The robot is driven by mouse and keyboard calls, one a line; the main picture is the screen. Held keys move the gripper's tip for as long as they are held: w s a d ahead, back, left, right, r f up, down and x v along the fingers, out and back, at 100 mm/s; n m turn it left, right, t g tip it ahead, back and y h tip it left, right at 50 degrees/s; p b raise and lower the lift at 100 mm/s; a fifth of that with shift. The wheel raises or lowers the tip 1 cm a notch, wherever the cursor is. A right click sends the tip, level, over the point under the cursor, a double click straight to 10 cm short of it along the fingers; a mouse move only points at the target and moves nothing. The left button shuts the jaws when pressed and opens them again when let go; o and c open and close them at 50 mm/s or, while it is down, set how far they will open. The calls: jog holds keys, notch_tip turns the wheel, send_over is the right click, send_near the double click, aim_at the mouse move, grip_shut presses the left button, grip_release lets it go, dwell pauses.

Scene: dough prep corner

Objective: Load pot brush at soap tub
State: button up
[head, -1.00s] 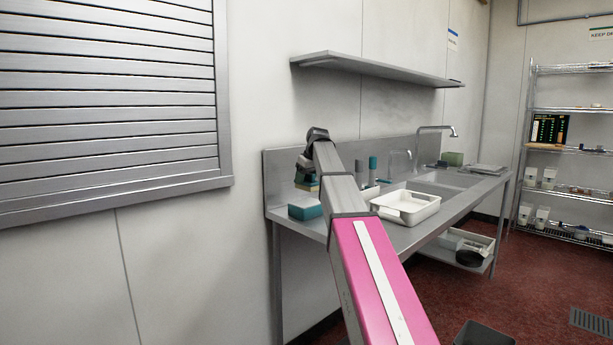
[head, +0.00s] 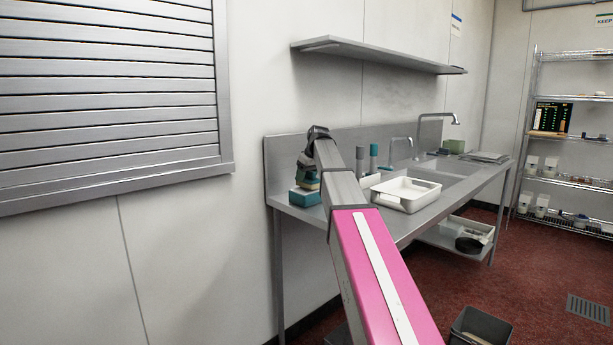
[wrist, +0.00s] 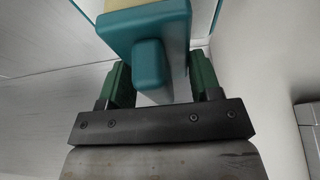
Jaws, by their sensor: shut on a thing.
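The pot brush is a teal block with a knob and a pale yellow bristle end. In the wrist view the pot brush (wrist: 145,28) has its knob between the green fingers of my gripper (wrist: 158,75), which is shut on it. In the head view my gripper (head: 308,172) holds the brush (head: 311,185) at the left end of the steel counter. The soap tub (head: 304,197), a teal box, stands directly below the brush. Teal rim edges (wrist: 213,18) show either side of the brush in the wrist view. I cannot tell whether the bristles touch the soap.
A white tray (head: 407,193) sits on the counter (head: 432,218), right of my arm. Teal-topped bottles (head: 373,158) stand behind my arm. Sink taps (head: 440,119) are further right. A wall shelf (head: 380,55) hangs above. A grey bin (head: 481,327) is on the floor.

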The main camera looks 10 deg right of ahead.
jog(key=shift+f, duration=0.6)
dwell(1.6)
jog(key=shift+r, duration=3.6)
